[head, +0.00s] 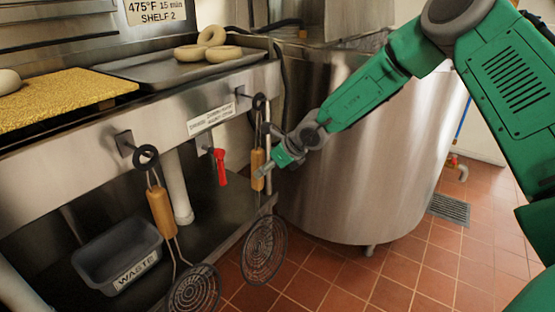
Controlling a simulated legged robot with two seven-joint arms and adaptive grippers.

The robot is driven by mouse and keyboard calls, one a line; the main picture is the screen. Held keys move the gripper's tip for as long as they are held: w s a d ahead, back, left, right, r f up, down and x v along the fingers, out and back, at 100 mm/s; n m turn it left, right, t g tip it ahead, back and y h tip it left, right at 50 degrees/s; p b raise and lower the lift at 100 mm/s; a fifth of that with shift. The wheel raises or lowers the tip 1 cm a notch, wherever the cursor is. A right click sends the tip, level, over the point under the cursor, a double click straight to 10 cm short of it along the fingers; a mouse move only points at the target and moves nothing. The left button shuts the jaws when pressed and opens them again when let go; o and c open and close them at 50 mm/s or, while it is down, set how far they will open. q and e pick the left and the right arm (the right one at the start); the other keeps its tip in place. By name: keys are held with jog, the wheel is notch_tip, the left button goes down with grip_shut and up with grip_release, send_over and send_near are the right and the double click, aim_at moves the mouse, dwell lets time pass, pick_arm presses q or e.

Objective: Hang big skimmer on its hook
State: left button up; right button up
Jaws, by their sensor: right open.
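Two skimmers with wooden handles and round wire heads hang at the front of the steel counter. The right skimmer (264,250) has its black ring at the right hook (241,92); its handle points down. The left skimmer (161,211) has its ring at the left hook (124,143), and its head is partly cut off by the picture edge. I cannot tell for certain which is the big one. My right gripper (268,155) is open beside the right skimmer's handle, very close to it; contact cannot be told. My left gripper is out of view.
A large steel kettle (350,150) stands behind and right of my right gripper. A red-handled valve (220,167) sits between the skimmers. A grey waste bin (118,250) is on the lower shelf. A tray (150,68) with bagels (222,54) is on the counter. Tiled floor (400,270) is open at right.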

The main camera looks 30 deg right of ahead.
jog(key=v, duration=1)
jog(key=s+a+f+n+g+h, duration=0.2)
jog(key=s+f+n+g+h, duration=0.35)
jog(key=s+f+n, duration=1.15)
jog(key=s+a+f+n+g+y, duration=0.1)
jog(key=s+a+f+n, duration=0.35)
jog(key=s+n, duration=0.35)
jog(key=s+a+f+n+g+y, duration=0.1)
jog(key=s+a+f+n, duration=0.2)
jog(key=s+f+n, duration=0.55)
jog(key=s+r+m+p, duration=0.1)
jog(key=s+r+p, duration=0.2)
jog(key=r+p, duration=1.2)
jog(key=shift+s+a+r, duration=0.15)
jog(key=shift+a+r, duration=0.35)
jog(key=shift+r, duration=0.45)
jog(key=shift+m+t, duration=0.25)
